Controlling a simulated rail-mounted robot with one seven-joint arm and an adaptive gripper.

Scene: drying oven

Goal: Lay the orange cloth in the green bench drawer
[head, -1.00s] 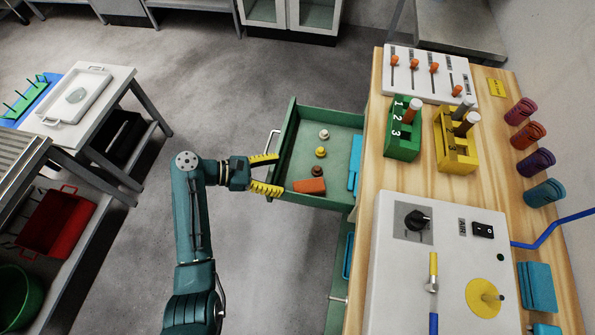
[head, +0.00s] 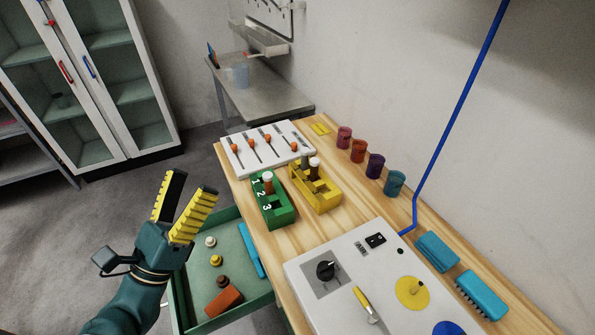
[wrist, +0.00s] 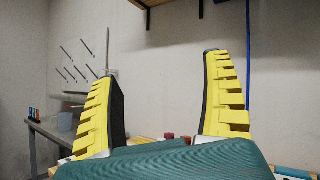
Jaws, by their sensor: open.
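The green bench drawer (head: 238,270) is pulled open below the left side of the wooden bench. An orange-brown rectangular piece (head: 223,302) lies inside it near the front of the picture; I cannot tell for sure that it is the cloth. No other orange cloth shows. My gripper (head: 194,184) is open and empty, raised above the drawer's far left corner with its yellow-padded fingers pointing up. In the wrist view my gripper (wrist: 160,70) shows a clear gap between the fingers, with wall behind.
Small knobbed items, including a yellow one (head: 216,260), and a blue strip (head: 251,250) are in the drawer. The bench carries a green rack (head: 272,212), a yellow rack (head: 325,196), a slider panel (head: 250,160), cups and a white control panel (head: 310,262). A glass cabinet (head: 100,80) stands behind.

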